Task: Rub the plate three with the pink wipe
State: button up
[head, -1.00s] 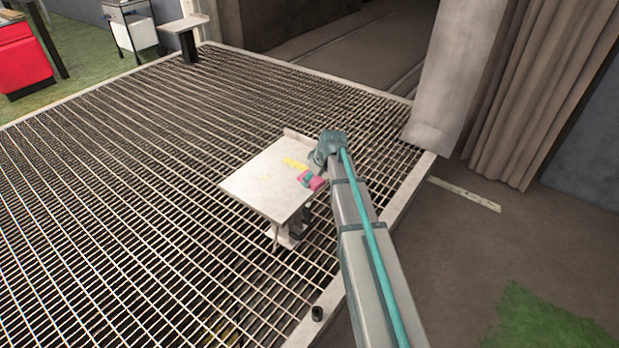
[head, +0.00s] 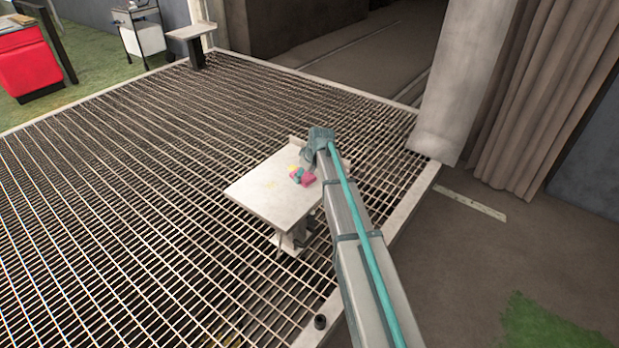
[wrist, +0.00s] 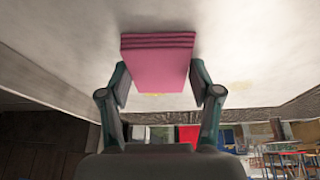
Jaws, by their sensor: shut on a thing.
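The pink wipe (head: 308,179) is a folded pad held at the end of my arm. In the wrist view the wipe (wrist: 158,62) sits between the two fingers of my gripper (wrist: 158,85), which is shut on it. The plate (head: 262,204) is a white, flat, tilted panel on a stand; it fills the upper part of the wrist view (wrist: 50,40). The wipe is over the plate's right part, at or very close to its surface; contact cannot be told for certain. A small yellow mark (head: 292,168) shows beside the gripper. I cannot tell any number on the plate.
A metal grating floor (head: 120,180) surrounds the plate's stand and is mostly clear. Another small white plate on a post (head: 192,32) stands at the far edge. A grey column (head: 455,90) and a brown curtain (head: 525,100) are at the right. A red cabinet (head: 30,65) is far left.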

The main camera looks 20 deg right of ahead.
aim_at(283, 168)
jog(key=shift+w+a, duration=0.95)
jog(key=shift+w, duration=0.3)
jog(key=shift+w+a, duration=0.95)
jog(key=shift+w, duration=0.25)
jog(key=shift+w+a, duration=0.95)
jog(key=shift+w, duration=0.3)
jog(key=shift+w+a+r+p, duration=0.15)
jog(key=shift+p, duration=0.15)
notch_tip(283, 168, up, 8)
jog(key=p, duration=0.3)
